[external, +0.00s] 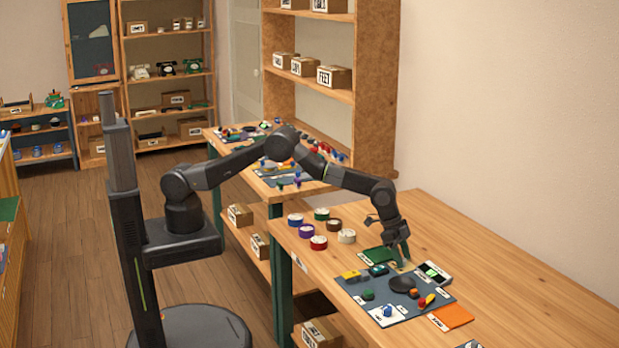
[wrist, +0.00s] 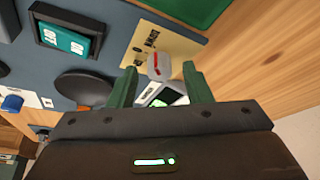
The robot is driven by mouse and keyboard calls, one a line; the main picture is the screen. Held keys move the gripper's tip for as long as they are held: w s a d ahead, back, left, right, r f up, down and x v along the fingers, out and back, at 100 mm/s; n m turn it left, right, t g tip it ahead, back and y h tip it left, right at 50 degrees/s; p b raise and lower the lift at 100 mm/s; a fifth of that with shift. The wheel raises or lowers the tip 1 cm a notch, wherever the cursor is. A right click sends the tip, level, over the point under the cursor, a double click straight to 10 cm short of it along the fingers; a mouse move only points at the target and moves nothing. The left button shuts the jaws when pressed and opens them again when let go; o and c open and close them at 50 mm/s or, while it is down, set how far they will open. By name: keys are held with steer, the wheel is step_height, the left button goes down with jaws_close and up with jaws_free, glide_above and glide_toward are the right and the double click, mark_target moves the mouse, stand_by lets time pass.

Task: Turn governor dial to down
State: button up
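The governor dial (wrist: 160,67) is a pale grey round knob with a red pointer line, on a cream plate (wrist: 187,47) with dark lettering too small to read surely. My gripper (wrist: 159,80) has two green fingers spread apart, one on each side of the dial in the wrist view. I cannot tell whether they touch it. In the external view my gripper (external: 402,258) points down over the far edge of the dark mat (external: 375,308), and the dial is hidden there.
A teal switch (wrist: 70,40), a dark round disc (wrist: 83,87) and a blue knob (wrist: 13,102) lie near the dial. A white device with a green screen (external: 433,273) stands close right of my gripper. Several coloured rolls (external: 318,242) sit left.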

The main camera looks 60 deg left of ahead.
steer(key=b+v, duration=0.1)
steer(key=v, duration=1.3)
steer(key=shift+f, duration=0.15)
steer(key=p+x, duration=0.1)
steer(key=x, duration=1.2)
steer(key=shift+d+f, duration=0.15)
steer(key=shift+f, duration=0.1)
steer(key=shift+w, duration=0.1)
